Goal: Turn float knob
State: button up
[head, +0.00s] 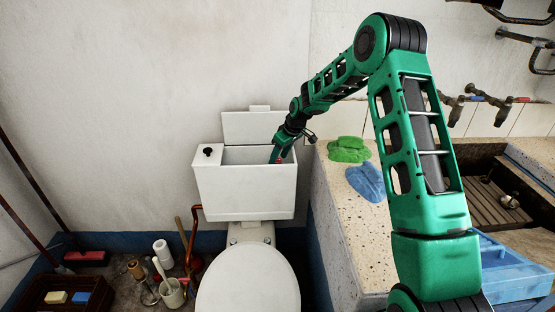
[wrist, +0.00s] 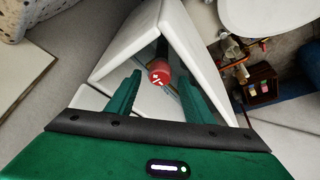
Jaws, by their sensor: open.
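The float knob (wrist: 160,75) is red with white marks on its face, on a dark stem inside the open white toilet cistern (head: 245,188). My gripper (head: 277,154) reaches down into the right end of the cistern opening. In the wrist view its two green fingers are open, with the knob showing between and beyond the fingertips. Whether the fingers are level with the knob is hard to tell. The cistern lid (head: 252,126) stands up behind the tank. In the head view the knob is mostly hidden by my gripper.
A black button (head: 208,152) is on the cistern's left top. A speckled stone counter (head: 345,225) with green gloves (head: 348,150) and a blue cloth (head: 367,181) stands close on the right. The white toilet bowl cover (head: 248,280) is below. Open air lies left of the cistern.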

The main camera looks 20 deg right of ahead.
jog(key=shift+w+a+f, duration=0.1)
jog(key=shift+w+f, duration=0.05)
jog(key=shift+f, duration=0.45)
jog(key=c, duration=1)
jog(key=shift+c, duration=0.2)
jog(key=shift+m, duration=0.3)
